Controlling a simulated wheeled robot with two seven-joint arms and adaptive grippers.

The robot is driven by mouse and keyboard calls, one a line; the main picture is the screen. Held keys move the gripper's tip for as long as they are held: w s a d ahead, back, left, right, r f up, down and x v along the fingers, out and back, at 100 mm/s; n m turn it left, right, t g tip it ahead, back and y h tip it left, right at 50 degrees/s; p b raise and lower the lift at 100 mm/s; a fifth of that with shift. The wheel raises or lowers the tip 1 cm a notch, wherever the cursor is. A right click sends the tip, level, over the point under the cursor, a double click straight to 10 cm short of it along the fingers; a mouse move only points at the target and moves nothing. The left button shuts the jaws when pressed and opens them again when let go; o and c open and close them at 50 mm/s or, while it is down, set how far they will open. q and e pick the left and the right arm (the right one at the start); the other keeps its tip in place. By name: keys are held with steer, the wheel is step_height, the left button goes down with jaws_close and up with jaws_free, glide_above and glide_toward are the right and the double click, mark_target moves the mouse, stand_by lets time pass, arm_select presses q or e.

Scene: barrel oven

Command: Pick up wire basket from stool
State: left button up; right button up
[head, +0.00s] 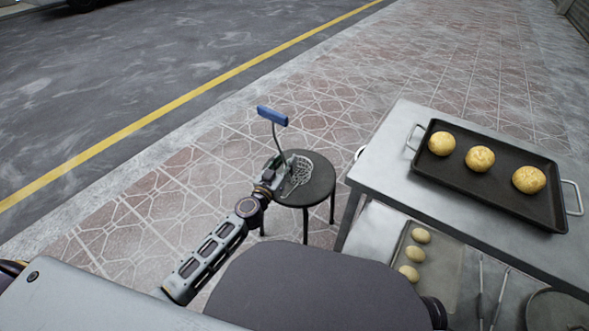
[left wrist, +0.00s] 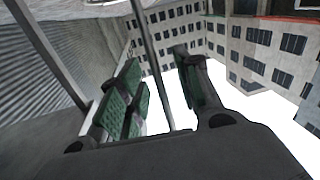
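The wire basket (head: 301,172) lies over the round dark stool (head: 318,185) in the head view. Its thin stem rises beside the stool to a blue grip (head: 272,115) at the top. My left gripper (head: 280,165) is at the stool's left edge, by the lower part of the stem. In the left wrist view, the stem (left wrist: 152,62) runs between the green-padded fingers of the left gripper (left wrist: 166,92), with gaps showing on both sides. The fingers look open around it. The gripper hides part of the basket. My right gripper is not in view.
A metal table (head: 375,165) stands right of the stool, bearing a black tray (head: 480,192) with three round buns. A lower shelf holds a tray of pale dough balls (head: 420,235) and tongs (head: 497,295). The tiled pavement left of the stool is clear.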

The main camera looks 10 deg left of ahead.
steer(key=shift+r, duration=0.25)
arm_select(q)
jaws_close()
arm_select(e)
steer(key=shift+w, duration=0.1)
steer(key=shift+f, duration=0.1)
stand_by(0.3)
arm_select(q)
steer(key=shift+r, duration=0.2)
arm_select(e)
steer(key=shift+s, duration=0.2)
